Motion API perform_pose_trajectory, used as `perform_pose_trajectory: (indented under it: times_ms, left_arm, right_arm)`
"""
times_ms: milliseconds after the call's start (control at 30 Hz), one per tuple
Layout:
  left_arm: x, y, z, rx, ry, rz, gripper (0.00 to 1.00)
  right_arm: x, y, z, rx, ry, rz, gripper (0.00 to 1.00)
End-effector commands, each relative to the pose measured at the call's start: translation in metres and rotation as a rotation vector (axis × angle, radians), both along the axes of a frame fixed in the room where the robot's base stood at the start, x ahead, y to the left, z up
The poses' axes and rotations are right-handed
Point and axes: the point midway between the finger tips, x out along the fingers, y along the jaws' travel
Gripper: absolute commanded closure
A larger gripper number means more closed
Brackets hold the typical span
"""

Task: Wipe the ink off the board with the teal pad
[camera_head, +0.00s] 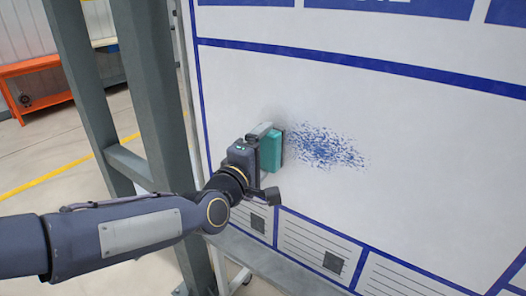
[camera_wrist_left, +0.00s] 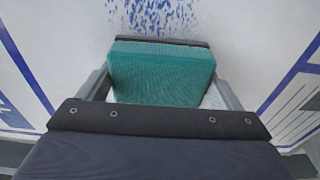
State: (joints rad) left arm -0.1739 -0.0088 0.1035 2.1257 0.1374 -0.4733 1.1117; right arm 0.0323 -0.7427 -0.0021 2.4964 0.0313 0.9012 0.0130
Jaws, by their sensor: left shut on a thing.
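My left gripper (camera_head: 262,148) is shut on the teal pad (camera_head: 271,152) and holds it at the white board (camera_head: 420,160). Whether the pad's dark face touches the board I cannot tell for sure. The blue ink (camera_head: 325,147) is a speckled patch on the board just right of the pad. In the left wrist view the pad (camera_wrist_left: 162,75) sits between the two fingers, and ink specks (camera_wrist_left: 165,16) show beyond its dark edge. Part of the board behind the pad is hidden. My right gripper is not in view.
Blue printed lines and text boxes (camera_head: 320,246) run along the board's lower part. A grey steel post (camera_head: 155,95) stands left of the board, near my left arm. An orange bench (camera_head: 35,85) is far back left. Bare board lies right of the ink.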

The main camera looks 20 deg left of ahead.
Motion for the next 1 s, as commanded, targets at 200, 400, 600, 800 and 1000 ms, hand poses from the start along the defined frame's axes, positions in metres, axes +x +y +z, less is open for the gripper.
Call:
perform_pose_trajectory:
  times_ms: [200, 400, 600, 800, 1000]
  left_arm:
    - [0.000, 0.000, 0.000, 0.000, 0.000, 0.000, 0.32]
    - [0.004, -0.001, 0.000, 0.000, 0.000, 0.000, 0.32]
    - [0.007, -0.003, 0.000, 0.000, 0.000, 0.000, 0.32]
    - [0.011, -0.004, 0.000, 0.001, 0.000, 0.000, 0.32]
    - [0.015, -0.006, 0.000, 0.000, 0.000, -0.001, 0.32]
  right_arm:
    - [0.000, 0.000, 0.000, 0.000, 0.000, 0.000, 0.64]
    - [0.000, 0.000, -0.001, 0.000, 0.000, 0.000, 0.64]
    - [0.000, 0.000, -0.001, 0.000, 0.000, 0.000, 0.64]
    - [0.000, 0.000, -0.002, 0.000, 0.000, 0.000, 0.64]
    - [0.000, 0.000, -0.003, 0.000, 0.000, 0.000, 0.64]
